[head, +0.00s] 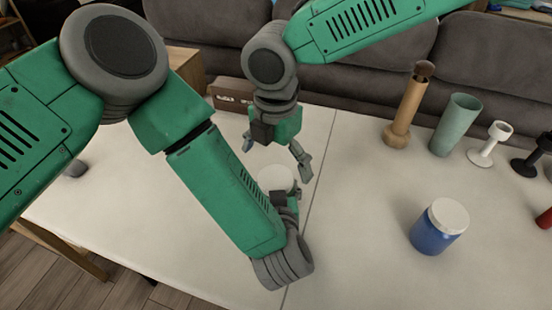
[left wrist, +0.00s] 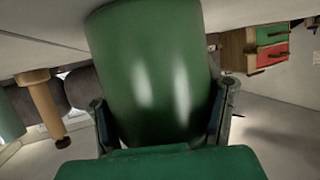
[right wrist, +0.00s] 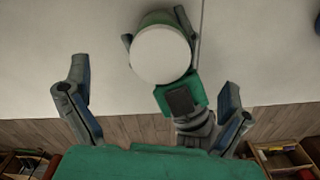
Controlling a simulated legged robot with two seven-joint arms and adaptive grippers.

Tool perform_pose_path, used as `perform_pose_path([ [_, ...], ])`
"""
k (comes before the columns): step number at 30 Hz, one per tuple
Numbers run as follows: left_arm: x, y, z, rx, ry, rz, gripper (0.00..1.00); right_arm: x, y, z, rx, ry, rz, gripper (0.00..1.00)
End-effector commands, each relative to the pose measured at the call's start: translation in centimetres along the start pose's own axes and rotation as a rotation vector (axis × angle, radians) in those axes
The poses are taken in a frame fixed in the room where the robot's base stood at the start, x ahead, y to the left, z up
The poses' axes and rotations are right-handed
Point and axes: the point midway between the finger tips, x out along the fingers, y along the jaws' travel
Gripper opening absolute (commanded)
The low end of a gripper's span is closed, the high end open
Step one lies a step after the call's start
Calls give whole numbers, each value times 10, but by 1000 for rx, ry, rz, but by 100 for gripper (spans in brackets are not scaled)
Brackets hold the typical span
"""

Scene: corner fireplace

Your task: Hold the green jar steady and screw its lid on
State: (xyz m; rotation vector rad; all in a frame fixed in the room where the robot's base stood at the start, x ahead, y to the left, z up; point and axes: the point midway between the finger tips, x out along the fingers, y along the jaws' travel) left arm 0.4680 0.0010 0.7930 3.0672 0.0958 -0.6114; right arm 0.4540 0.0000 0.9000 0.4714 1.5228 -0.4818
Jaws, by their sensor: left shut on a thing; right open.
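The green jar (left wrist: 150,75) fills the middle of the left wrist view, between the fingers of my left gripper (left wrist: 164,100), which is shut on its sides. In the head view most of the jar is hidden behind my left arm and gripper (head: 284,192). The white lid (head: 276,178) covers the jar's top; it also shows from above in the right wrist view (right wrist: 160,54), with a green rim of jar behind it. I cannot tell how tightly it sits. My right gripper (head: 275,154) is open and empty above the lid, its fingers spread wide and apart from it.
A blue jar with a white lid (head: 438,228) stands at the right on the white table (head: 360,215). A wooden pestle-like item (head: 404,110), a pale green cup (head: 456,125) and a white goblet-like item (head: 491,145) stand at the back right. A grey sofa (head: 370,75) is behind.

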Motion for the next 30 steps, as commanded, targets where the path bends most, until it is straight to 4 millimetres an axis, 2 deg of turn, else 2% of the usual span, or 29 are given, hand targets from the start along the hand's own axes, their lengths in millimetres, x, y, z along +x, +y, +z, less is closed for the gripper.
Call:
perform_pose_path([
  [4,0,0,0,0,0,0,0,-4,0,0,0,-1,1,100],
  [8,0,0,0,0,0,0,0,-20,1,1,1,-3,3,100],
  [15,0,0,0,0,0,0,0,-72,1,2,2,-3,5,100],
  [21,0,0,0,0,0,0,0,-105,1,2,2,-1,3,100],
  [25,0,0,0,0,0,0,0,-116,1,1,0,0,1,100],
  [30,0,0,0,0,0,0,0,-119,0,1,0,2,0,100],
])
